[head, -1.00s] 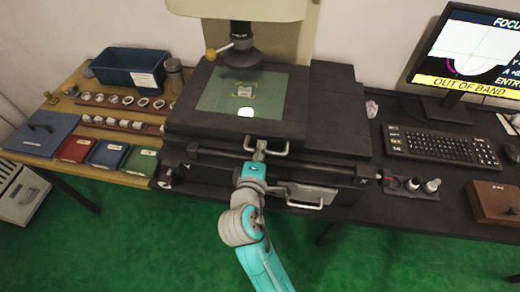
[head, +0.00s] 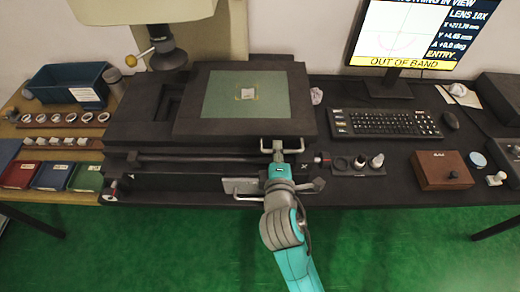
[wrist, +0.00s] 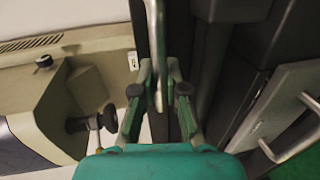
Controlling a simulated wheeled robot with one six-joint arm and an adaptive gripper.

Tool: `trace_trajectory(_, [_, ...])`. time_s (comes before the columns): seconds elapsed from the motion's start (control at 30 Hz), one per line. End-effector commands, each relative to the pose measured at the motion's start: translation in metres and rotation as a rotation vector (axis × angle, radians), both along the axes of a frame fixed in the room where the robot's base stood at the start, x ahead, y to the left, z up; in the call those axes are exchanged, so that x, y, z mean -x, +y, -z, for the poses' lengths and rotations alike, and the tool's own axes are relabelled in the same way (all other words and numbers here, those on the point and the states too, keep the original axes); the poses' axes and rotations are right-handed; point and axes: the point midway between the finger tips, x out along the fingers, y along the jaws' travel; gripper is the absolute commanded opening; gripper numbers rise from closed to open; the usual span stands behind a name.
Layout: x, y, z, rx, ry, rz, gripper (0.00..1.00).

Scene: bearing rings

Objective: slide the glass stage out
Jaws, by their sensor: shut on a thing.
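The glass stage is a greenish glass plate (head: 222,100) set in a dark frame (head: 190,125). In the head view it stands to the right of the microscope's lens head (head: 168,55). A small pale part (head: 248,94) lies on the glass. A metal handle (head: 301,144) is at the stage's front edge. My gripper (head: 277,156) is shut on this handle. In the wrist view the fingers (wrist: 160,85) close on the handle's bar (wrist: 155,35). The fingers hide part of the bar.
The monitor (head: 410,30) reads "OUT OF BAND". A keyboard (head: 385,122), small bottles (head: 376,161) and a brown box (head: 443,170) stand to the right. Bearing rings (head: 70,117), a blue bin (head: 65,82) and coloured trays lie left. A lower metal plate (head: 240,186) is near my arm.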

Motion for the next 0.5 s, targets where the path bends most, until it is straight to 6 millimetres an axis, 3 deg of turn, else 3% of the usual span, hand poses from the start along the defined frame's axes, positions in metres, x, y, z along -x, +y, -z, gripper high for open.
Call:
trace_trajectory(0.2, [0.001, -0.023, 0.001, 0.001, 0.002, 0.003, 0.0])
trace_trajectory(0.5, [0.001, -0.029, 0.001, 0.001, 0.003, 0.002, 0.0])
